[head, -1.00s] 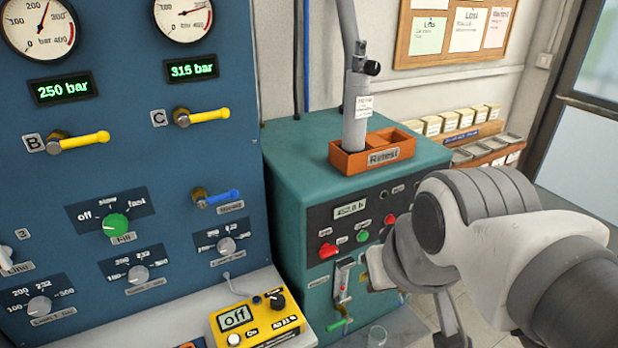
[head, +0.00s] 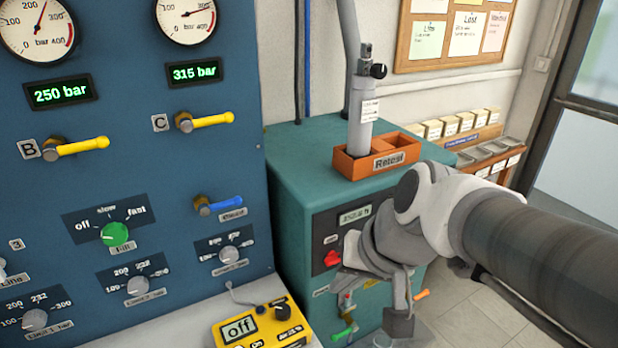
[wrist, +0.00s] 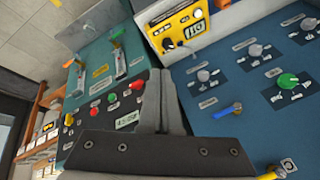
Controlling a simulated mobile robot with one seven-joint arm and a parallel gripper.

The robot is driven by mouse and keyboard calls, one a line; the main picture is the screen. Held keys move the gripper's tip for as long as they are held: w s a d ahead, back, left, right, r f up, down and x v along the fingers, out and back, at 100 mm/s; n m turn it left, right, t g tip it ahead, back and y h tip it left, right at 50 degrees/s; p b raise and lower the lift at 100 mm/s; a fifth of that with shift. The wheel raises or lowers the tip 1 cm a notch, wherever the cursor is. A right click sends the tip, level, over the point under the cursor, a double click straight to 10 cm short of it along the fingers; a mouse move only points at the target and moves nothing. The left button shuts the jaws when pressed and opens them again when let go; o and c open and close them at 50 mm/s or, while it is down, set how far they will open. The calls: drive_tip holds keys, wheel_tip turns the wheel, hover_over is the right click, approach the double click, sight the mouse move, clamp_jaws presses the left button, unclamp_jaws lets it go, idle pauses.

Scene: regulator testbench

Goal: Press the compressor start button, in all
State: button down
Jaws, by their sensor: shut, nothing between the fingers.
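The teal compressor cabinet (head: 300,165) stands right of the blue panel. Its dark control strip shows a small display (head: 355,214) and a red switch (head: 331,258). My gripper (head: 352,255) is in front of this strip and hides its other buttons in the head view. The wrist view shows a green button (wrist: 112,97) between the red switch (wrist: 137,86) and a red button (wrist: 94,103). My gripper (wrist: 163,78) is shut and empty, its fingers beside the red switch in that view. I cannot tell whether it touches the strip. The button labels are too small to read.
The blue panel (head: 150,190) with knobs and yellow levers stands at the left. A yellow meter (head: 262,325) lies on the bench below it. An orange tray (head: 350,165) marked Retest holds a grey cylinder on the cabinet top. Flow tubes (wrist: 120,62) are on the cabinet front.

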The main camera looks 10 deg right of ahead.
drive_tip(key=w+f+m+y+b, duration=0.1)
drive_tip(key=w+f+m+y, duration=0.1)
drive_tip(key=w+f+m, duration=0.5)
drive_tip(key=w+d+f+m+t+h+b, duration=0.1)
drive_tip(key=w+d+f+m+t, duration=0.1)
drive_tip(key=d+f+m, duration=0.4)
drive_tip(key=w+d+f+m+t+h+b, duration=0.1)
drive_tip(key=w+d+f+m, duration=0.4)
drive_tip(key=d, duration=0.8)
drive_tip(key=shift+w+d+f+m+t+h+b, duration=0.15)
drive_tip(key=shift+w+f+m+t+h+b, duration=0.2)
drive_tip(key=shift+f+m+t+h, duration=0.3)
drive_tip(key=shift+r, duration=0.15)
drive_tip(key=w+a, duration=0.3)
drive_tip(key=w, duration=0.5)
drive_tip(key=shift+w, duration=0.2)
drive_tip(key=shift+w+a, duration=0.15)
drive_tip(key=shift+w, duration=0.15)
